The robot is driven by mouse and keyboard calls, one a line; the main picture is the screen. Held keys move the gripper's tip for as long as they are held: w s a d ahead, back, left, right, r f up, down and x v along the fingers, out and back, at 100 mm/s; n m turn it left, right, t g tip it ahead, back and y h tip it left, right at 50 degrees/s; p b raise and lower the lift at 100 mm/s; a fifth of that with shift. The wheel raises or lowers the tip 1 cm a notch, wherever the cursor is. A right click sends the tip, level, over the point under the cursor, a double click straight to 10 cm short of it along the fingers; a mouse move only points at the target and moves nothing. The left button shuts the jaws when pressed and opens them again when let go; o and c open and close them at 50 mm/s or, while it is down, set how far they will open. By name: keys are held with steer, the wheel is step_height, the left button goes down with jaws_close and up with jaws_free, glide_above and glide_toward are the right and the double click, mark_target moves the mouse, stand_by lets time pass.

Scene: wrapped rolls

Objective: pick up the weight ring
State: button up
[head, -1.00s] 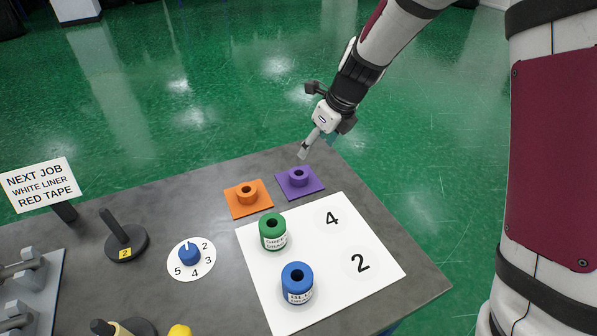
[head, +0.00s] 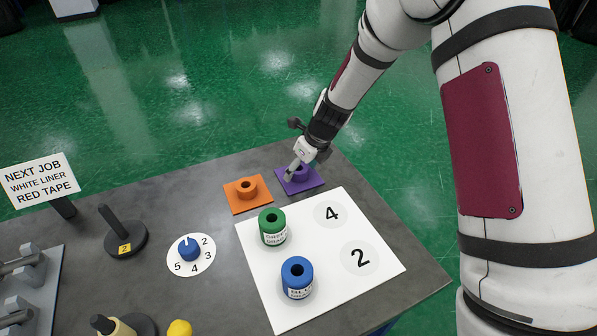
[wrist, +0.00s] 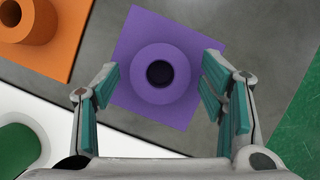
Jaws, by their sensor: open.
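A purple ring with a dark centre hole (wrist: 162,98) sits on a purple square mat (wrist: 140,28) in the wrist view. My gripper (wrist: 160,82) is open, with one finger to the left and one to the right of the purple ring, apart from it in the picture. In the head view my gripper (head: 291,173) is over the purple mat (head: 314,186) at the table's far side and partly hides the purple ring. A similar orange ring (head: 246,192) sits on an orange mat (head: 235,205) to its left. No ring bears a readable weight label.
A white sheet (head: 320,290) in front holds a green roll (head: 272,238) and a blue roll (head: 298,288). A blue-knobbed dial (head: 189,252), a dark post (head: 114,225) and a "NEXT JOB" sign (head: 40,185) stand left. The table's far edge is close behind the purple mat.

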steer(key=shift+f, duration=0.1)
steer(key=c, duration=1.3)
steer(key=shift+c, duration=0.2)
